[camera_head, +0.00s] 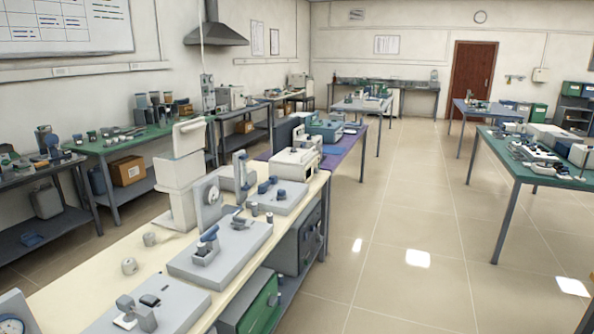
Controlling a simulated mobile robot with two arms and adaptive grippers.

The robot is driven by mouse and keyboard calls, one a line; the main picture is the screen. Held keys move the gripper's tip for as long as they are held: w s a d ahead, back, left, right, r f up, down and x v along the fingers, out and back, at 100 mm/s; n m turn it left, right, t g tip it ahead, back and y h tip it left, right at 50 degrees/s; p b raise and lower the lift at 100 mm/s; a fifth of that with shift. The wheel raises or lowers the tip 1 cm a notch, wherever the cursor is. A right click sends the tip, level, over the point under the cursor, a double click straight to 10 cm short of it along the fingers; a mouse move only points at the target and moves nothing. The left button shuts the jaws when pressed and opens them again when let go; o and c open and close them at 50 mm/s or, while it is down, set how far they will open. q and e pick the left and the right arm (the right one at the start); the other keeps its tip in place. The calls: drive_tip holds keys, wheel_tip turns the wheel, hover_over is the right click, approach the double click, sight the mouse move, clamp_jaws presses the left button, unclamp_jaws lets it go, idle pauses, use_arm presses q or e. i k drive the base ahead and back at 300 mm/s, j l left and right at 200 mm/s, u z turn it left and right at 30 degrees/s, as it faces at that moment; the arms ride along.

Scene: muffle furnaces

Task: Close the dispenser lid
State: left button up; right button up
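A tall white box-like unit (178,190) stands on the cream bench (75,290) at left centre, and it looks like the dispenser. A white panel (188,137) stands upright and slightly tilted on its top, and looks like its lid, raised open. Its inside cannot be seen from here. Neither of my grippers shows in the head view, so nothing tells whether they are open or shut.
Grey instruments on flat bases (222,255) stand in front of the white unit on the bench, with small cylinders (129,266) nearby. A green-topped table (540,180) stands at the right. The tiled floor (400,230) between is clear.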

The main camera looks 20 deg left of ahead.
sight(188, 136)
drive_tip(key=i+u, duration=0.2)
drive_tip(key=u, duration=0.3)
drive_tip(key=i+l+u, duration=0.15)
drive_tip(key=u, duration=0.3)
drive_tip(key=i+l+u, duration=0.2)
drive_tip(key=u, duration=0.3)
drive_tip(key=i, duration=0.05)
